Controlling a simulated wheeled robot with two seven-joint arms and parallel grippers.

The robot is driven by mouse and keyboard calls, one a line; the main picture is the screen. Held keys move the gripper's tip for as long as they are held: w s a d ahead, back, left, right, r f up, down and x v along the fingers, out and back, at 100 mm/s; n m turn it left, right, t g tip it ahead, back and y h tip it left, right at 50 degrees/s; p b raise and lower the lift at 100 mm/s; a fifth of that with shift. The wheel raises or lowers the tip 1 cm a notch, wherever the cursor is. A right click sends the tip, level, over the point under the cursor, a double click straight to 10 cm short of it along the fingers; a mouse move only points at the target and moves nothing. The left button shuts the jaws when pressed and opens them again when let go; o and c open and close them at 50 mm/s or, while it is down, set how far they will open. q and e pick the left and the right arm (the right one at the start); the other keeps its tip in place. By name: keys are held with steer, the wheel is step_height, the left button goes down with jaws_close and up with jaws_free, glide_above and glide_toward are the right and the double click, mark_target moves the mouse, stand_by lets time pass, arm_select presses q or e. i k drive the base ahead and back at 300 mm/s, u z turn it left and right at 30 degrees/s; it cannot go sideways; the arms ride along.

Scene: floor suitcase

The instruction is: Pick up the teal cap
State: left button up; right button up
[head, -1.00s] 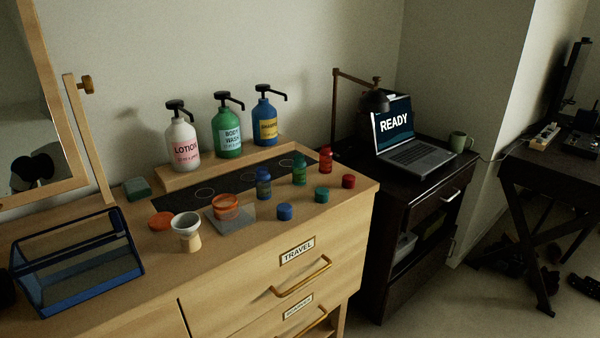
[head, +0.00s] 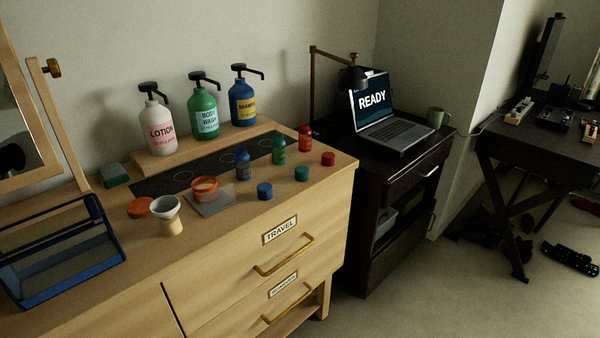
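The teal cap (head: 302,174) lies on the wooden dresser top, near its front edge. It sits between a blue cap (head: 265,191) on its left and a red cap (head: 328,159) on its right, apart from both. A small green bottle (head: 278,151) stands just behind it. Neither of my grippers shows in the head view.
On the dresser (head: 345,172) stand small blue (head: 243,164) and red (head: 305,138) bottles, an orange jar (head: 204,186), a white funnel-like cup (head: 166,209) and a blue mesh basket (head: 70,262). Three pump bottles stand behind. A dark side table with a laptop (head: 395,135) adjoins on the right.

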mark_target(301, 171)
steer(key=z, duration=1.8)
steer(key=i, duration=0.75)
steer(key=u, duration=1.2)
